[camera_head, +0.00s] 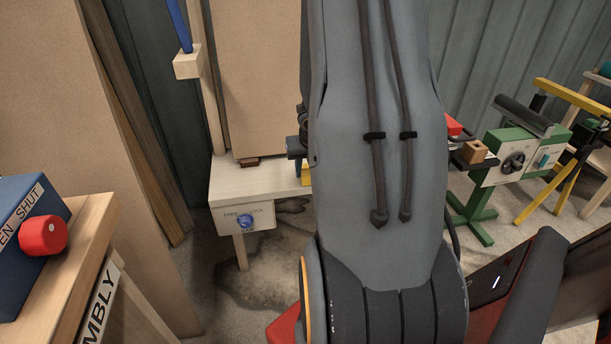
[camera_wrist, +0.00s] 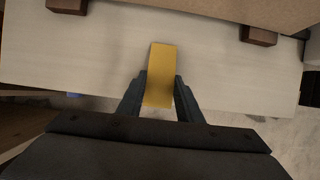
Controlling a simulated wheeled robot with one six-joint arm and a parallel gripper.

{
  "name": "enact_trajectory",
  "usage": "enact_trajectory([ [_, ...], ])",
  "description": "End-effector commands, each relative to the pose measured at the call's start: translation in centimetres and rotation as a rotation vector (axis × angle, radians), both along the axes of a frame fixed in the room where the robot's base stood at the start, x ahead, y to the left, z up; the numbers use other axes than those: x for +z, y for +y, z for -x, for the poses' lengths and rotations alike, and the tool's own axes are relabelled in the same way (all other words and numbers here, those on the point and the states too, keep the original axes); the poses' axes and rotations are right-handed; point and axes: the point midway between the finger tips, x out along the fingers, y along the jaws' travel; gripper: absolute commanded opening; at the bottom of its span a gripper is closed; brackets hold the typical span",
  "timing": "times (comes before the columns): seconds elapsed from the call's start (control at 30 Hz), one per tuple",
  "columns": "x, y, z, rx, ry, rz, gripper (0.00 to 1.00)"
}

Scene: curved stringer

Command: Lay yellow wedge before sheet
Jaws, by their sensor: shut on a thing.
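The yellow wedge (camera_wrist: 160,75) is between the fingers of my gripper (camera_wrist: 160,95) in the wrist view, its far end pointing toward the sheet. My gripper is shut on it, over the pale bench top (camera_wrist: 95,55). The brown sheet (camera_wrist: 200,8) stands along the top of the wrist view; it also shows upright on the bench in the head view (camera_head: 256,80). A small part of the yellow wedge shows in the head view (camera_head: 306,175) beside my arm, which hides most of it. I cannot tell whether the wedge touches the bench.
Two dark brown blocks (camera_wrist: 68,5) (camera_wrist: 259,36) sit at the sheet's lower edge. The bench front carries a panel with a blue knob (camera_head: 245,221).

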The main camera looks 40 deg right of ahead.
Motion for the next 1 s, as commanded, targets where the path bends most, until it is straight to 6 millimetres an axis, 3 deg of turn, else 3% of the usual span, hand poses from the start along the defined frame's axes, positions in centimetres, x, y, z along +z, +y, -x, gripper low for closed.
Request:
enact_trajectory([
  [0.47,-0.67,-0.02,-0.06,0.0,-0.001,0.001,0.1],
  [0.5,-0.61,-0.01,-0.04,0.0,-0.001,0.001,0.37],
  [0.6,-0.56,-0.01,-0.02,0.0,-0.001,0.001,0.51],
  [1.0,-0.13,-0.01,0.01,-0.001,-0.001,0.0,0.51],
])
